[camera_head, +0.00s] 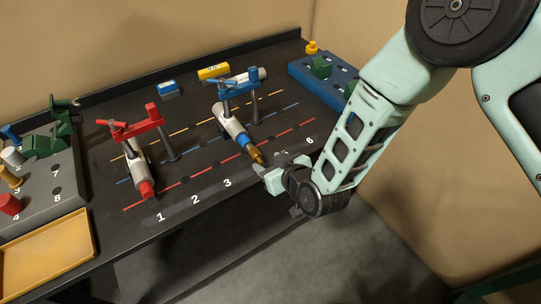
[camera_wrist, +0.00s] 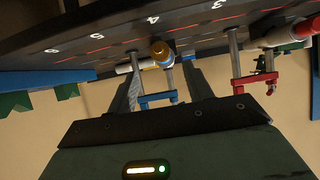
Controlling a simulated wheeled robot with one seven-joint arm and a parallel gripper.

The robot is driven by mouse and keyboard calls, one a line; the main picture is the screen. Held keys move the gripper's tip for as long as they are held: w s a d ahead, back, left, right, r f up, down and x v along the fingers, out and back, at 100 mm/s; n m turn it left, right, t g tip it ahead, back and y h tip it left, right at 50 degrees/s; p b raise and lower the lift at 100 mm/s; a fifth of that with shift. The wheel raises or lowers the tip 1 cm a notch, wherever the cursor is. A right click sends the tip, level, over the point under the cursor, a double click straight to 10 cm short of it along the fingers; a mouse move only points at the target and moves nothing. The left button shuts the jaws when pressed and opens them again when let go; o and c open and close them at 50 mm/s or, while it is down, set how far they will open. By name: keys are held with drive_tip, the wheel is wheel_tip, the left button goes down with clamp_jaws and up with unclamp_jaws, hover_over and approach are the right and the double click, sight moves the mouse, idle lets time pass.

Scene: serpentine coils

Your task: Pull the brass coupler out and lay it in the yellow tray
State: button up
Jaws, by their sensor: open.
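The brass coupler (camera_head: 257,156) is at the near end of a blue-banded white tube (camera_head: 230,121), held by a blue clamp (camera_head: 239,86). In the wrist view the brass coupler (camera_wrist: 159,48) faces the camera, roughly between the lines of my two fingers. My gripper (camera_head: 265,170) is open and empty, close to the coupler's near end; I cannot tell whether it touches. In the wrist view its dark fingers (camera_wrist: 160,85) stand apart. The yellow tray (camera_head: 45,255) lies at the lower left, and its visible floor is empty.
A red clamp (camera_head: 130,125) holds another white tube with a red end (camera_head: 146,189). A grey block (camera_head: 55,178) with coloured pegs stands behind the tray. A blue rack (camera_head: 325,75) is at the far right.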

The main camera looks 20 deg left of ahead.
sight(258, 157)
drive_tip(key=b+x, duration=0.5)
drive_tip(key=x, duration=0.3)
drive_tip(key=shift+f, duration=0.25)
drive_tip(key=shift+w+a, duration=0.3)
drive_tip(key=shift+a, duration=0.1)
drive_tip(key=shift+b, duration=0.65)
idle(0.3)
drive_tip(key=shift+s+d, duration=0.1)
clamp_jaws()
